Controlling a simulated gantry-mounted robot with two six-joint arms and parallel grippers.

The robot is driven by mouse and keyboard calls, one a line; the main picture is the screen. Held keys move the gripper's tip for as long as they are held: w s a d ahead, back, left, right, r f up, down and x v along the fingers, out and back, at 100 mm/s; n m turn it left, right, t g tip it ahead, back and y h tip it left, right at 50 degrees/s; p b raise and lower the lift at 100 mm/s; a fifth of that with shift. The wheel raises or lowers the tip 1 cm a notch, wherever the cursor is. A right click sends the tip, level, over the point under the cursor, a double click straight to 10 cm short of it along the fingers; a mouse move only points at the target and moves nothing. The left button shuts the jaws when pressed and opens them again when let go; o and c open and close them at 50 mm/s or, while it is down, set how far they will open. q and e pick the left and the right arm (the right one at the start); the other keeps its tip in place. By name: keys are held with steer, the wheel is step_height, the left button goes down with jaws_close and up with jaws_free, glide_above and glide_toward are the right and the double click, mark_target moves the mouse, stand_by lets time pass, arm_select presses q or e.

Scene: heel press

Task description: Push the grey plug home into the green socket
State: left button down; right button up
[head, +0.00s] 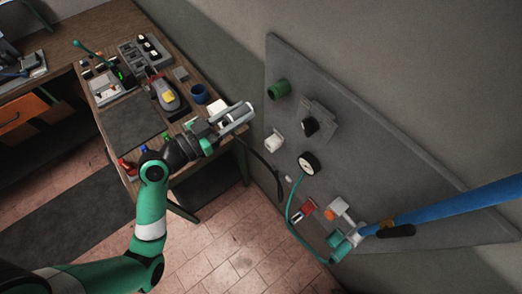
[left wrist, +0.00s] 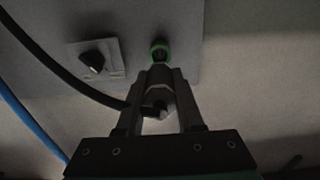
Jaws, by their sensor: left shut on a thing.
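The green socket (head: 279,89) sticks out near the upper left corner of the grey wall panel. In the left wrist view the green socket (left wrist: 159,50) shows as a dark hole with a green rim, straight ahead of the fingers. My left gripper (head: 240,115) is shut on the grey plug (left wrist: 159,74), left of and below the socket in the head view. The plug points towards the socket, and a gap shows between gripper and socket in the head view. The plug is partly hidden by the fingers. My right gripper is not recognisable in either view.
The panel (head: 385,175) also carries a black knob (head: 310,126), a round gauge (head: 309,163) and a teal hose (head: 290,215). A black cable (left wrist: 60,70) curves beside my left gripper. A blue pole-like thing (head: 450,202) crosses the right side. A cluttered workbench (head: 190,75) stands left.

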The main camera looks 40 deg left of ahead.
mark_target(255, 105)
arm_select(q)
steer(key=shift+w+d, duration=0.15)
steer(key=shift+w, duration=0.8)
steer(key=shift+w+d, duration=0.1)
steer(key=shift+w, duration=0.8)
steer(key=shift+b, duration=0.45)
steer(key=shift+w+d, duration=0.15)
steer(key=shift+w, duration=1.25)
steer(key=shift+c, duration=2.3)
jaws_free()
